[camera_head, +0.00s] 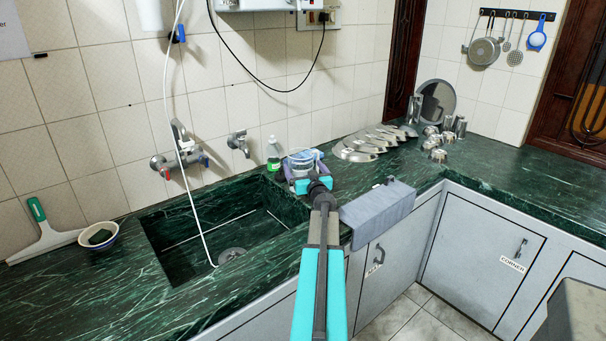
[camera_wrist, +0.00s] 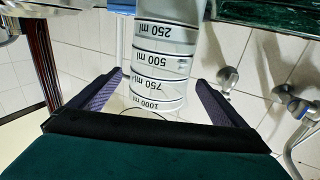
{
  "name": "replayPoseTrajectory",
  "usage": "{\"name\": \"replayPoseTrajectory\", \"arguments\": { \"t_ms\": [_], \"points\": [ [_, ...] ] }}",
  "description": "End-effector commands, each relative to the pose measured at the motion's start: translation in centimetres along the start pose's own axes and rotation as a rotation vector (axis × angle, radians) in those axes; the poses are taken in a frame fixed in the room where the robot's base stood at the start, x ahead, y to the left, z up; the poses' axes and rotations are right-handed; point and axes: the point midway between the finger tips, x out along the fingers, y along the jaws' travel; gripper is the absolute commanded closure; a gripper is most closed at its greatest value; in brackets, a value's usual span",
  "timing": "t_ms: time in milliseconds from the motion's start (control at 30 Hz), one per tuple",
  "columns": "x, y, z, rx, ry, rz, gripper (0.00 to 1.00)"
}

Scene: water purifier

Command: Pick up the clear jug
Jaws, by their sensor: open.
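The clear jug (camera_head: 303,159) stands on the green counter behind the sink's right end, partly hidden by my gripper (camera_head: 306,178). In the wrist view, which looks upside down, the jug (camera_wrist: 160,75) shows black marks from 250 ml to 1000 ml. My gripper (camera_wrist: 160,85) is open there, with one dark padded finger on each side of the jug. A gap shows between each finger and the jug wall. The jug's handle is not clear in either view.
A green bottle (camera_head: 273,154) stands close left of the jug. Several steel lids (camera_head: 362,146) lie to its right. A grey cloth (camera_head: 378,212) hangs over the counter's front edge. The sink (camera_head: 215,235) opens at left, with a white hose (camera_head: 187,170) hanging into it.

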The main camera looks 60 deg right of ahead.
Motion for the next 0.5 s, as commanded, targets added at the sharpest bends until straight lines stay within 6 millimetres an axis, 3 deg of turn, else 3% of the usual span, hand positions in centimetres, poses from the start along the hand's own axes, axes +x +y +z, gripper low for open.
{"name": "replayPoseTrajectory", "arguments": {
  "t_ms": [300,500],
  "points": [
    [0.1,0.1,0.0,0.0,0.0,0.001,0.04],
    [1.2,0.1,0.0,0.0,0.0,0.0,0.04]
  ]
}}
